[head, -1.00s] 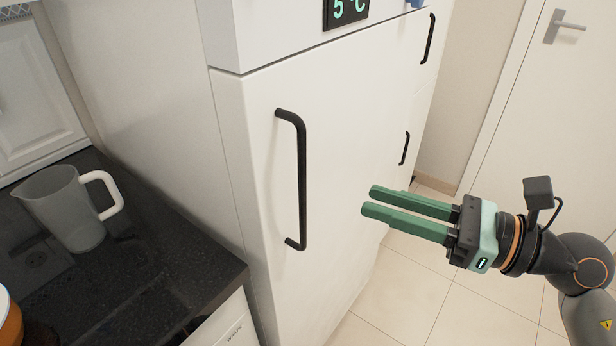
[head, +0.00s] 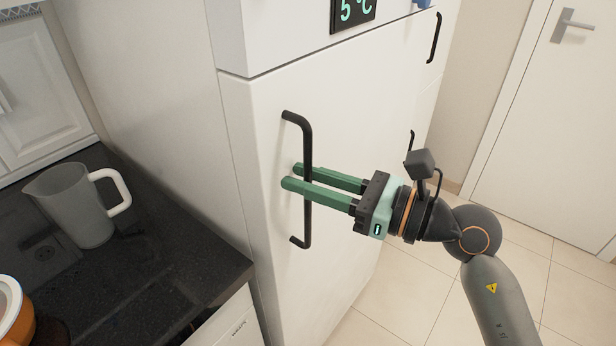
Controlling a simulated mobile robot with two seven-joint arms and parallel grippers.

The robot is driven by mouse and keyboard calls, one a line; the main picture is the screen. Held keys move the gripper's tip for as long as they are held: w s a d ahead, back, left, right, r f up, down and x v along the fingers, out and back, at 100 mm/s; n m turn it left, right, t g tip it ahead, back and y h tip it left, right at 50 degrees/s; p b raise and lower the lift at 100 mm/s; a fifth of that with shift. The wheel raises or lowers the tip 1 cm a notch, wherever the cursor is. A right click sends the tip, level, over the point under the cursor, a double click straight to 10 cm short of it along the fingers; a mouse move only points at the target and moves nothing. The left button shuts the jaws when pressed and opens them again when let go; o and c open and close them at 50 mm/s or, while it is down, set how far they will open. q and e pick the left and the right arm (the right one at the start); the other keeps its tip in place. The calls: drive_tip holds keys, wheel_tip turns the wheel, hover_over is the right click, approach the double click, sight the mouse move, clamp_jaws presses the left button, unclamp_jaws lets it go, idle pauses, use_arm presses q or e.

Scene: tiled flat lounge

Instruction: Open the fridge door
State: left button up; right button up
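The white fridge door (head: 270,100) faces me and looks closed. Its long black vertical handle (head: 307,225) is near the door's left edge. My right gripper (head: 289,176) reaches in from the right, level with the middle of the handle. Its two green fingers are apart. One finger passes in front of the handle bar and the other lies behind it, so the bar runs between them. I see a gap between the fingers and no clear grip on the bar. My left gripper is not in view.
A dark counter (head: 150,280) at the left holds a grey jug (head: 80,205) with a white handle and an orange-and-white container (head: 12,315). More black handles (head: 434,38) are farther right. Tiled floor (head: 400,290) is clear at the lower right, before a white door (head: 560,130).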

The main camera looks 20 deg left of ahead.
clamp_jaws()
idle(1.3)
